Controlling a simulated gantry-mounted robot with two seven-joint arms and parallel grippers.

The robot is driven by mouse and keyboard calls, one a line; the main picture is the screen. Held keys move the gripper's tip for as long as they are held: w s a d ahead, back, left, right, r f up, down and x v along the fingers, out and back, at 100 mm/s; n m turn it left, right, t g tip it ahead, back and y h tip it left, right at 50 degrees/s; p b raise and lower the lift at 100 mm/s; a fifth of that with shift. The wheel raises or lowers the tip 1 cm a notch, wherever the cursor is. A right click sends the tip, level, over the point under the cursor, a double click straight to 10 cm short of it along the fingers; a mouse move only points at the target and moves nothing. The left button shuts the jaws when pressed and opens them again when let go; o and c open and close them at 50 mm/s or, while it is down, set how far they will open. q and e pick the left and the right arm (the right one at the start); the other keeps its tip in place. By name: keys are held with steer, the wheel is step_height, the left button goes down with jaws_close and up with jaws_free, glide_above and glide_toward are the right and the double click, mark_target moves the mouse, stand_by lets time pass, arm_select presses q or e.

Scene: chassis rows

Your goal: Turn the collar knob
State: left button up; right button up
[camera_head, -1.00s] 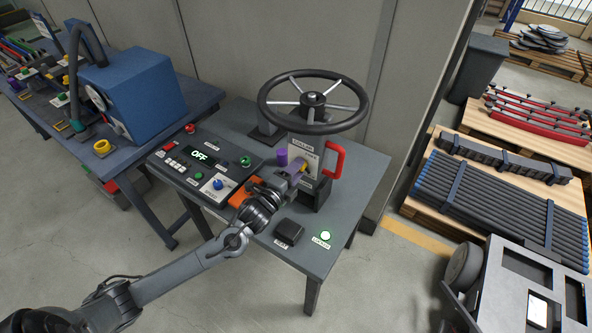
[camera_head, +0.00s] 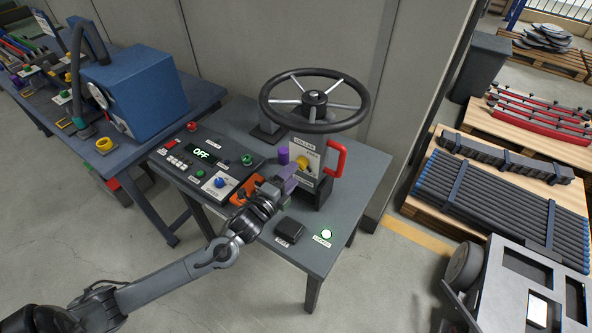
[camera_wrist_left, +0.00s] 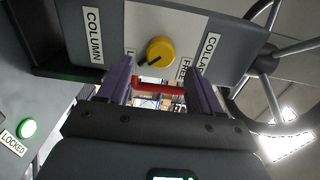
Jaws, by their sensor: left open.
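The yellow collar knob (camera_head: 304,162) sits on the front plate of the steering column housing (camera_head: 320,190), under the wheel. In the left wrist view the knob (camera_wrist_left: 160,50) has a dark pointer mark slanting to the lower left, and the labels "COLLAR" and "FREE" stand to its right. The label on its left is mostly hidden. My left gripper (camera_head: 291,176) is open just in front of the knob. In the left wrist view its purple fingers (camera_wrist_left: 158,82) are spread apart below the knob, with nothing between them. My right gripper is not in view.
A black steering wheel (camera_head: 314,101) stands above the housing, with a red handle (camera_head: 337,160) at its right. A control box (camera_head: 207,160) reading "OFF" lies left. A lit green "LOCKED" lamp (camera_head: 326,234) and a black block (camera_head: 289,230) are near the bench's front.

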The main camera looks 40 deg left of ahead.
arm_select(q)
steer(key=s, duration=0.7)
steer(key=shift+d, duration=0.35)
steer(key=s+d+f+n+g+h, duration=0.1)
steer(key=s+d+f+n+g, duration=0.5)
steer(key=s, duration=0.4)
steer(key=s+d+f+n+g+h, duration=0.1)
steer(key=s+d+f+n+g, duration=0.3)
steer(key=s+d+n+g, duration=0.55)
step_height(320, 180, up, 29)
steer(key=s+a+t+p, duration=0.1)
steer(key=p, duration=2.8)
steer(key=shift+s+a+p, duration=0.25)
steer(key=shift+s+p, duration=0.05)
steer(key=shift+m, duration=0.25)
